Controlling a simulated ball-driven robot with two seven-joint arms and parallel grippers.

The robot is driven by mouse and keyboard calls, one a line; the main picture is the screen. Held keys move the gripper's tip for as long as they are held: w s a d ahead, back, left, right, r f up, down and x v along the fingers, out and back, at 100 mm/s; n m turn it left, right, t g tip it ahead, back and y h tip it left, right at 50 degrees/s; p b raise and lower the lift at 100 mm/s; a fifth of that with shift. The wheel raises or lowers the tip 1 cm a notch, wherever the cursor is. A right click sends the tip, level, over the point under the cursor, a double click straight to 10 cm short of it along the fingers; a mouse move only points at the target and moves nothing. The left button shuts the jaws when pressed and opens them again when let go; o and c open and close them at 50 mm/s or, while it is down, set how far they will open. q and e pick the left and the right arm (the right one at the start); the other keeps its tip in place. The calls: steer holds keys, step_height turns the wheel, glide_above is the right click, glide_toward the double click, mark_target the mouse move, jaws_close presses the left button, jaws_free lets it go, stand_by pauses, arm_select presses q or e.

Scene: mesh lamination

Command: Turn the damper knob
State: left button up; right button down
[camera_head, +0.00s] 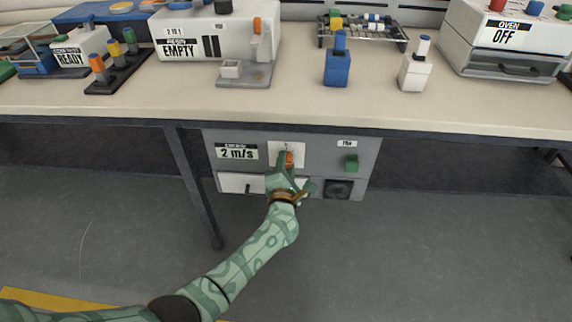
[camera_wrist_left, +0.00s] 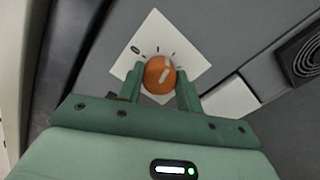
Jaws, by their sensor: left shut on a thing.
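The damper knob is an orange round knob with a pale pointer mark, set on a white marked plate on the grey box under the bench. In the left wrist view the knob (camera_wrist_left: 160,75) sits between my left gripper's fingers (camera_wrist_left: 160,86), which are shut on it. In the head view the orange knob (camera_head: 288,158) shows just above my left gripper (camera_head: 284,168). The white plate (camera_wrist_left: 152,37) has tick marks and a 0 around the knob. My right gripper is not in view.
The grey box (camera_head: 375,165) carries a "2 m/s" display (camera_head: 237,152), a green knob (camera_head: 351,163) and a round vent (camera_head: 340,189). The bench top (camera_head: 130,98) overhangs it, with a bench leg (camera_head: 195,190) to the left. An oven (camera_head: 510,40) reading OFF stands on the bench.

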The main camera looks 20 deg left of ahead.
arm_select(q)
steer(key=shift+d, duration=0.1)
steer(key=o, duration=1)
steer(key=shift+s+d, duration=0.1)
steer(key=shift+s, duration=0.25)
steer(key=p+v, duration=0.5)
steer(key=v, duration=1)
steer(key=shift+s+d, duration=0.1)
steer(key=shift+s, duration=0.2)
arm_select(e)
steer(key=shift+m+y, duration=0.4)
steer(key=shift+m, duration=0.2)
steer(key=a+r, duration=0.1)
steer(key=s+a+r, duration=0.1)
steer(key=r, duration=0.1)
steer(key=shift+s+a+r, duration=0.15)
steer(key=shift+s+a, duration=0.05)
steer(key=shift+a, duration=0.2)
